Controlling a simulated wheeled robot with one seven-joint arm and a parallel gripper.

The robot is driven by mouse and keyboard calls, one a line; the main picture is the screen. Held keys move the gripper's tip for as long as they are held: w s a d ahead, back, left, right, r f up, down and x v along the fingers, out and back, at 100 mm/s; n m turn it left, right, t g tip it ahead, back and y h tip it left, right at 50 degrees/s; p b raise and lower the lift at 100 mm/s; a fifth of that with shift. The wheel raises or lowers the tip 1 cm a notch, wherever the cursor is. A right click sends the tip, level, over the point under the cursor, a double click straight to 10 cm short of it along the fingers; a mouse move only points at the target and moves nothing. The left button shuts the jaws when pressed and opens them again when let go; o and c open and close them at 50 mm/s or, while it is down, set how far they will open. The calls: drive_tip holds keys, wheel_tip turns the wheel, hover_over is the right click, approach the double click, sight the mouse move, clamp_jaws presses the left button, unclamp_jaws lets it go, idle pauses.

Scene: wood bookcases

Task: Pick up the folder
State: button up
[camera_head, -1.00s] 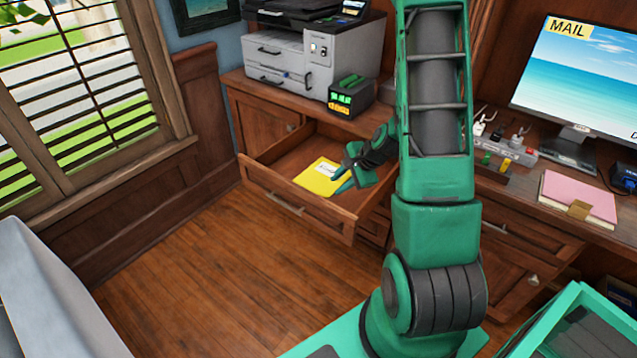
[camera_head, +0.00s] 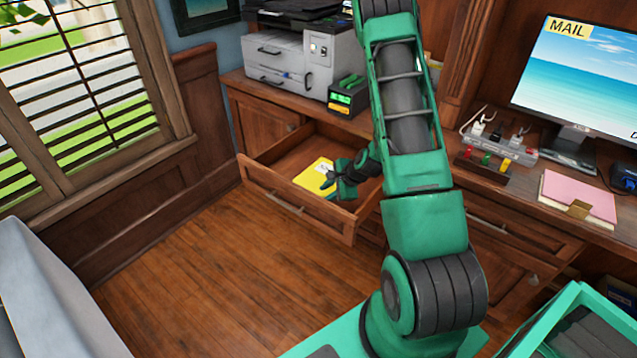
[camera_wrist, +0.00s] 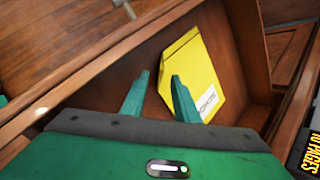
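A yellow folder (camera_head: 314,177) with a white label lies in the open wooden drawer (camera_head: 298,199). The wrist view shows the folder (camera_wrist: 193,69) flat on the drawer floor, its label partly hidden by a finger. My gripper (camera_head: 332,184) is over the drawer at the folder's right side. In the wrist view my gripper (camera_wrist: 159,77) has its two green fingers apart with nothing held between them. The right finger overlaps the folder's near left edge in the picture. I cannot tell whether it touches. A pink folder (camera_head: 577,197) lies on the desk at the right.
The drawer's walls stand around the yellow folder. A printer (camera_head: 305,62) and a small black box with green parts (camera_head: 347,95) stand on the cabinet above. A monitor (camera_head: 580,75) and power strip (camera_head: 500,143) are on the desk. The wood floor (camera_head: 200,260) is clear.

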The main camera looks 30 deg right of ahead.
sight(323, 195)
drive_tip(key=shift+x, duration=1.5)
clamp_jaws()
